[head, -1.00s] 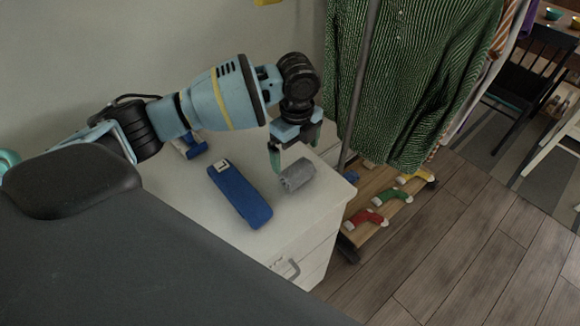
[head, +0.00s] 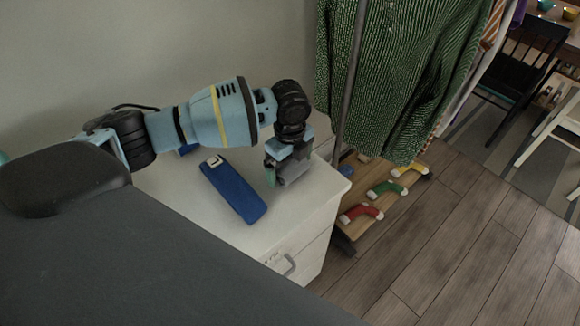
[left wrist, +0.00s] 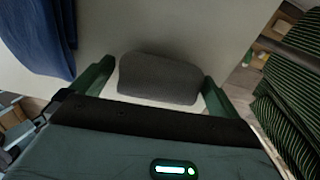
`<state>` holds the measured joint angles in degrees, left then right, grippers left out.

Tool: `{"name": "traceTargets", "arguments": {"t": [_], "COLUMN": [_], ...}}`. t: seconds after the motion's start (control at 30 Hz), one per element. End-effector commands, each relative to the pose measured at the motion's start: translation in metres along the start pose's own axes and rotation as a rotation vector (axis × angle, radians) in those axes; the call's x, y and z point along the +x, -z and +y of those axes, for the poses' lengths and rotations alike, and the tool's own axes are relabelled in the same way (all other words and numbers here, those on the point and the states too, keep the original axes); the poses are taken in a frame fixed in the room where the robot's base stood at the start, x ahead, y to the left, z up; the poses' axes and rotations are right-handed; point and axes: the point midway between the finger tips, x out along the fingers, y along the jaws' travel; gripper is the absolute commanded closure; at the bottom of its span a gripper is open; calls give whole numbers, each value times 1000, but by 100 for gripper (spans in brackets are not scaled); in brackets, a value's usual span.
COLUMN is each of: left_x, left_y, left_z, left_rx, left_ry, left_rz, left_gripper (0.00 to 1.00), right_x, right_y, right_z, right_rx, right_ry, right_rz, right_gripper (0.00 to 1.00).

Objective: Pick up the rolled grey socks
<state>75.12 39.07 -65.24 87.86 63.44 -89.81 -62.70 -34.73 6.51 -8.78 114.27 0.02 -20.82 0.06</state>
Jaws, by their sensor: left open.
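The rolled grey socks (left wrist: 160,80) lie on the white dresser top (head: 232,235). In the left wrist view they sit between the two green fingers of my left gripper (left wrist: 155,85), with a gap showing at the sides. In the head view my left gripper (head: 284,180) points down over the socks (head: 296,168), which are mostly hidden behind it. The left gripper is open. Whether the fingers touch the socks cannot be told. My right gripper is not in view.
A long blue folded item (head: 233,189) lies left of the gripper, also in the left wrist view (left wrist: 40,35). A green striped shirt (head: 405,80) hangs from a rack just right of the dresser. Colourful socks (head: 385,188) lie on the low wooden shelf below.

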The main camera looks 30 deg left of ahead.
Motion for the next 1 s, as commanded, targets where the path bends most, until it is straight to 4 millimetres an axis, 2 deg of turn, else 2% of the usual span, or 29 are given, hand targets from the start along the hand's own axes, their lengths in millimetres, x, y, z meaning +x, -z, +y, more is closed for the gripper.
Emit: {"name": "traceTargets", "arguments": {"t": [0.1,0.33,0.67,0.9,1.0], "left_x": [8,8,8,7,0], "left_y": [0,0,0,0,0], "left_z": [0,0,0,0,-1], "left_rx": [1,1,0,0,0], "left_ry": [0,1,1,2,3], "left_rz": [0,0,0,0,0], "left_gripper": [0,0,43,45,45], "right_x": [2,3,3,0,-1], "right_y": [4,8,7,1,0], "right_z": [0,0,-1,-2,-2], "right_rx": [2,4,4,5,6], "right_ry": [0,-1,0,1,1], "right_rz": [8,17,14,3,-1], "right_gripper": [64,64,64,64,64]}}
